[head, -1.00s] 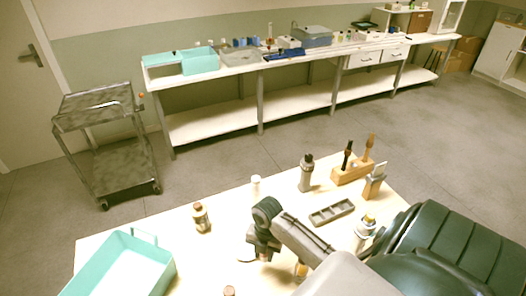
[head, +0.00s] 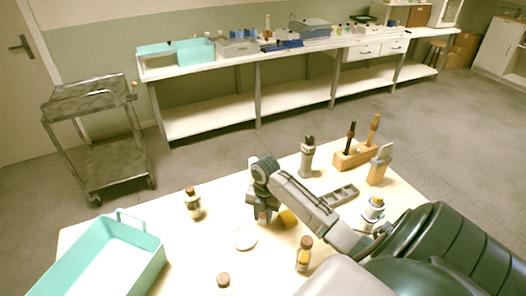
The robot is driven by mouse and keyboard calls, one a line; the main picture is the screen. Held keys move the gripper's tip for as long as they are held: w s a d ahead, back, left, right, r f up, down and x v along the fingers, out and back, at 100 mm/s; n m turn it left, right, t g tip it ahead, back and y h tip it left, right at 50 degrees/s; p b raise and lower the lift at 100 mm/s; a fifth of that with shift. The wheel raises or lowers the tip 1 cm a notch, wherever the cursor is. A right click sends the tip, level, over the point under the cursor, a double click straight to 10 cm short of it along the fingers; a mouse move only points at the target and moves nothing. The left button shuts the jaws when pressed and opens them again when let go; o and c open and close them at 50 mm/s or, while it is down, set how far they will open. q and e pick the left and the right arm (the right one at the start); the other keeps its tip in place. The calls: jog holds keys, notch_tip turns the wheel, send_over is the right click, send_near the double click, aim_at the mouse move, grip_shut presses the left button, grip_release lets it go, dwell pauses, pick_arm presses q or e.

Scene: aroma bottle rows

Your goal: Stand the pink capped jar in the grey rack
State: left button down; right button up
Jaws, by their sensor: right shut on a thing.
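My right gripper (head: 262,211) points down over the middle of the table, left of the grey rack. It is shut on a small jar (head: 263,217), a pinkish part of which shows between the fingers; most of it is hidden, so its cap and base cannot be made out. The grey rack (head: 345,194) is a low, long tray with compartments, lying on the table behind my right forearm, which covers part of it. My left gripper is not in view.
A grey bottle (head: 307,158) and a wooden holder (head: 352,158) stand behind the rack. A brown-capped bottle (head: 193,204) and a teal bin (head: 152,258) are left.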

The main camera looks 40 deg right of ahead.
jog(key=shift+f, duration=0.1)
jog(key=shift+f, duration=0.2)
jog(key=o, duration=0.9)
jog(key=shift+o, duration=0.2)
jog(key=shift+r, duration=0.1)
